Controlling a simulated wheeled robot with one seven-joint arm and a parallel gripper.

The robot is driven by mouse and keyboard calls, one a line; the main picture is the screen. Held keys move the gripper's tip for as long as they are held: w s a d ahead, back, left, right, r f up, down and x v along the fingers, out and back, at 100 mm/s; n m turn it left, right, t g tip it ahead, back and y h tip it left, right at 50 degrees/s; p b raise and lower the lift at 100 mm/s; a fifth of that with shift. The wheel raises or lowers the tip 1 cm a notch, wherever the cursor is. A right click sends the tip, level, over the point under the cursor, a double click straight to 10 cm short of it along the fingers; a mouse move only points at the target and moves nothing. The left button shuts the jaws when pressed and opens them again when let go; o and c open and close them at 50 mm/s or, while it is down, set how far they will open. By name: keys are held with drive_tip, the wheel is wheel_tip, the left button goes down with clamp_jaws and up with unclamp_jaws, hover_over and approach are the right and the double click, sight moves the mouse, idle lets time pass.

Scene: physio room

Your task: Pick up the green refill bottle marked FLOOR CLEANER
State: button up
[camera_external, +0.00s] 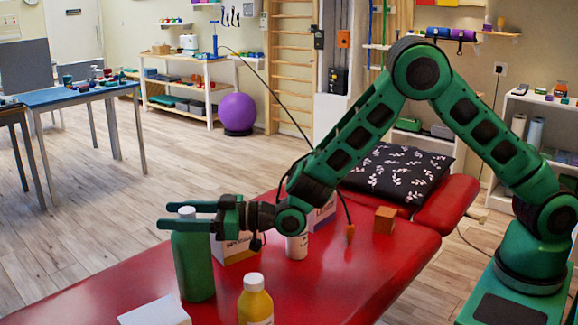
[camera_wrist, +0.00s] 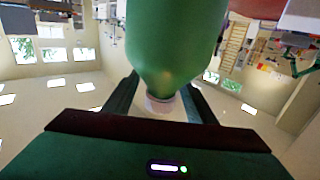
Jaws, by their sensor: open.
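A green bottle (camera_external: 193,265) with a white cap stands upright on the red treatment table (camera_external: 345,285), towards its left end. No FLOOR CLEANER marking is readable on it. My gripper (camera_external: 165,215) is level with the bottle's top, its fingers reaching left past the neck and cap. In the wrist view, which looks upside down, the green bottle (camera_wrist: 165,45) tapers to its pale cap between the two fingers of my gripper (camera_wrist: 160,103). The fingers are open, one on each side of the neck. I cannot tell whether either touches it.
Close by are a yellow bottle (camera_external: 255,303), a white box (camera_external: 155,312), a printed carton (camera_external: 234,248) and a white bottle (camera_external: 297,246). A wooden cube (camera_external: 384,220) and a dark patterned pillow (camera_external: 400,170) lie further right. The table's front right is clear.

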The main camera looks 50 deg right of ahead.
drive_tip(key=shift+x, duration=0.8)
drive_tip(key=shift+c, duration=0.6)
clamp_jaws()
drive_tip(key=shift+r, duration=0.1)
